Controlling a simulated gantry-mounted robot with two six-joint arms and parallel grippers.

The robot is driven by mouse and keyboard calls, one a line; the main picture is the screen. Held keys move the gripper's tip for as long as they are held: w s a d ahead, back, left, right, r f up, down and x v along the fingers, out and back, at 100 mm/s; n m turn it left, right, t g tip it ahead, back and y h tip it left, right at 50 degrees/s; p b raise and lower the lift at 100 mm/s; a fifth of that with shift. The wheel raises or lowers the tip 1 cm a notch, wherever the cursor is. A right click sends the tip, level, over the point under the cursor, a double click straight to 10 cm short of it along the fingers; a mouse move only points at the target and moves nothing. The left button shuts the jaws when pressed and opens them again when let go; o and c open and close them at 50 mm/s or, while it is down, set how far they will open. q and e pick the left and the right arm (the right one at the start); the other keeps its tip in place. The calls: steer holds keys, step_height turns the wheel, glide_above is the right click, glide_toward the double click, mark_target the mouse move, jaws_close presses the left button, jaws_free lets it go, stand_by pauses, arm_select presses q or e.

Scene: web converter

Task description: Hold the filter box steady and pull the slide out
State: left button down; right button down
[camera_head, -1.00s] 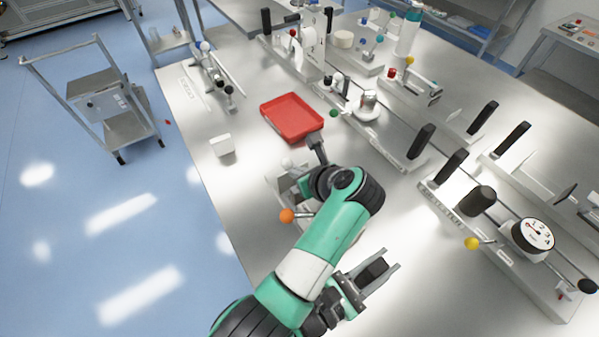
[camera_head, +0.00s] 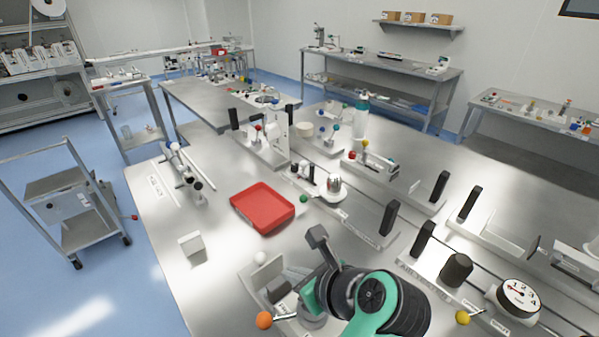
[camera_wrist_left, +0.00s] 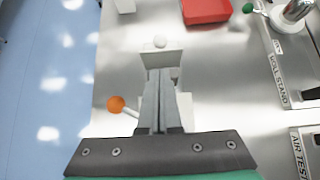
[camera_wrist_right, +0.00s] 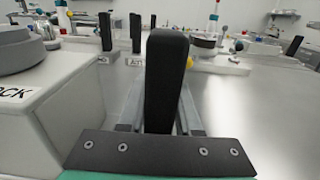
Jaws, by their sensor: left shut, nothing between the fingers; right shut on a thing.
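A pale metal station with an upright plate (camera_wrist_left: 163,58), a white ball (camera_head: 260,258) and an orange ball (camera_head: 264,320) stands at the near bench edge. No label on it is readable, so I cannot tell if it is the filter box. My left gripper (camera_wrist_left: 158,80) is shut and empty, pointing down over this station and hiding part of it; I cannot tell whether it touches. My right gripper (camera_wrist_right: 160,120) is shut on an upright black handle (camera_wrist_right: 167,75), seen only in the right wrist view. What the handle is fixed to is hidden.
A white block (camera_wrist_right: 60,95) lettered "OCK" stands close left of my right gripper; bare bench lies to its right. A red tray (camera_head: 262,208) and a small white box (camera_head: 192,245) lie beyond the left station. The air test station (camera_head: 470,285) stands to its right.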

steer(key=shift+f, duration=0.15)
steer(key=c, duration=0.6)
jaws_free()
steer(key=shift+s, duration=0.1)
steer(key=shift+o, duration=0.4)
steer(key=shift+a+r, duration=0.1)
steer(key=shift+r, duration=0.1)
steer(key=v, duration=1.2)
